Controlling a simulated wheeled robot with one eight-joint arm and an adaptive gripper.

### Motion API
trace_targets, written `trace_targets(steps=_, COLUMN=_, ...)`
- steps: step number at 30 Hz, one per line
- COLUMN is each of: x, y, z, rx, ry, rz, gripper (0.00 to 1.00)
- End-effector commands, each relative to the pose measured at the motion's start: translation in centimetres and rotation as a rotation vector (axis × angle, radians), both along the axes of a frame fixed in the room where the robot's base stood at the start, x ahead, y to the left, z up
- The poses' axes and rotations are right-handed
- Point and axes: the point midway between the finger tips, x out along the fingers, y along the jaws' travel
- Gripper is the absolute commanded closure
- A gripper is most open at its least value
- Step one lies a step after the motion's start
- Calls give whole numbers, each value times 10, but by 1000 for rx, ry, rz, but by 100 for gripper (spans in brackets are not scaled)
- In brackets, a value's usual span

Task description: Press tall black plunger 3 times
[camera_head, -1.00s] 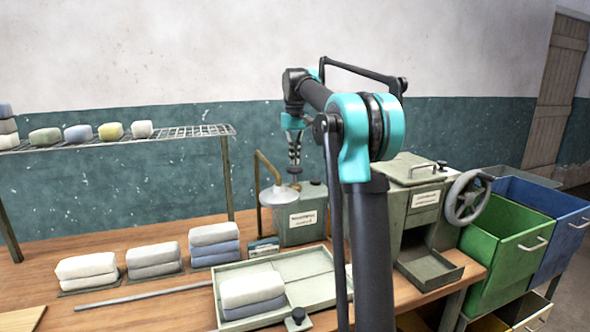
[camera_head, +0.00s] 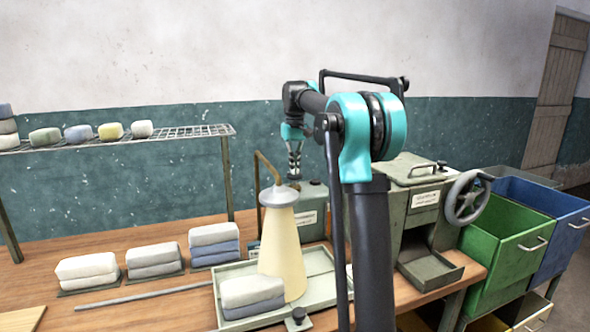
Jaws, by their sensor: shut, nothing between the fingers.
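The black plunger (camera_head: 295,185) stands on top of a grey-green box (camera_head: 313,199) with a white label, behind the tray. Only a short dark part of it shows below my gripper (camera_head: 295,177). My gripper is shut and empty, pointing straight down onto the plunger top. It appears to touch the plunger, which sits low.
A lamp-like shade (camera_head: 278,197) on a bent post has a pale yellow cone (camera_head: 282,255) below it, reaching the tray (camera_head: 318,276). Folded cloth stacks (camera_head: 214,244) stand left. A machine with a handwheel (camera_head: 468,198) stands right.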

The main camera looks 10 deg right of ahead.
Motion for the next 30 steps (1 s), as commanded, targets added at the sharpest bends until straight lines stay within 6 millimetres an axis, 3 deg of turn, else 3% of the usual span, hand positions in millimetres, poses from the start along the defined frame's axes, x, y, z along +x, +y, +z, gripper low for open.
trace_targets(steps=16, x=0, y=0, z=38, rx=0, ry=0, rz=0, gripper=100)
trace_targets(steps=30, x=0, y=0, z=41, rx=0, ry=0, rz=0, gripper=100)
